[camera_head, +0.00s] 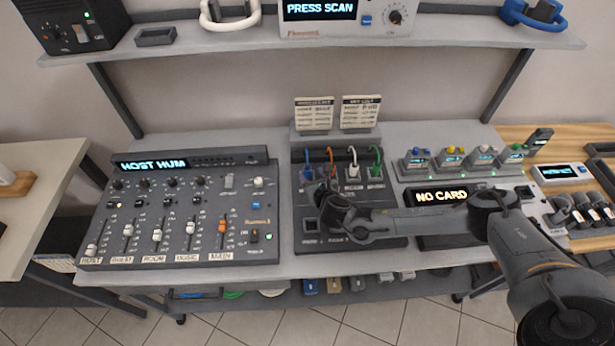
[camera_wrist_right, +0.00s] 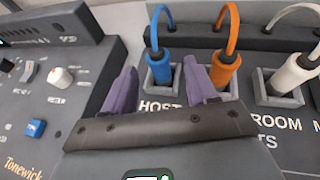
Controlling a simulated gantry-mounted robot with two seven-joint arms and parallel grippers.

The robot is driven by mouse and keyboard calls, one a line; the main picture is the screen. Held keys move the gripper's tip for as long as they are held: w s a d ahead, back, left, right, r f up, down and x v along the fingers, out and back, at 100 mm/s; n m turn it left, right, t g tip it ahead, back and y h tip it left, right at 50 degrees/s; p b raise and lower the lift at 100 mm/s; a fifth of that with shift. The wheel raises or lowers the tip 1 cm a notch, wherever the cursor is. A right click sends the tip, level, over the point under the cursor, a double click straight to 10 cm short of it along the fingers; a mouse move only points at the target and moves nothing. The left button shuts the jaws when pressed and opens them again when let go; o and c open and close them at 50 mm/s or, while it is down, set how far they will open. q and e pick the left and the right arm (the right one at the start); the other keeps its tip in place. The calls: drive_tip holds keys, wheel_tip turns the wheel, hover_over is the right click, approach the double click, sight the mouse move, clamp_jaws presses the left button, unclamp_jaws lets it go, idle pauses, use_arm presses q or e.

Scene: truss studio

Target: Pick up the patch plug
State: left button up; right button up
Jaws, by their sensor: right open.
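The patch bay (camera_head: 385,225) stands in the middle of the bench. A blue plug (camera_head: 307,173), an orange plug (camera_head: 331,172), a white plug (camera_head: 352,171) and a green plug (camera_head: 376,171) stand in its back row of sockets, each with its cable. In the right wrist view the blue plug (camera_wrist_right: 159,68) is upright in the HOST socket, and the orange plug (camera_wrist_right: 224,72) and white plug (camera_wrist_right: 296,73) are to its right. My right gripper (camera_head: 322,188) is open over the patch bay. In the wrist view its purple fingers (camera_wrist_right: 160,78) appear either side of the blue plug; contact is unclear.
A mixer (camera_head: 180,210) reading HOST HUM stands left of the patch bay. A NO CARD unit (camera_head: 445,197) is on the right, partly behind my right arm. Two label cards (camera_head: 314,113) stand behind the bay. A shelf (camera_head: 220,40) runs above the bench.

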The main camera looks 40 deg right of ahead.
sight(309, 173)
drive_tip(key=shift+x, duration=0.8)
drive_tip(key=shift+b+x, duration=0.45)
drive_tip(key=shift+x, duration=1.85)
drive_tip(key=shift+f, duration=0.1)
drive_tip(key=shift+c, duration=0.7)
drive_tip(key=c, duration=0.9)
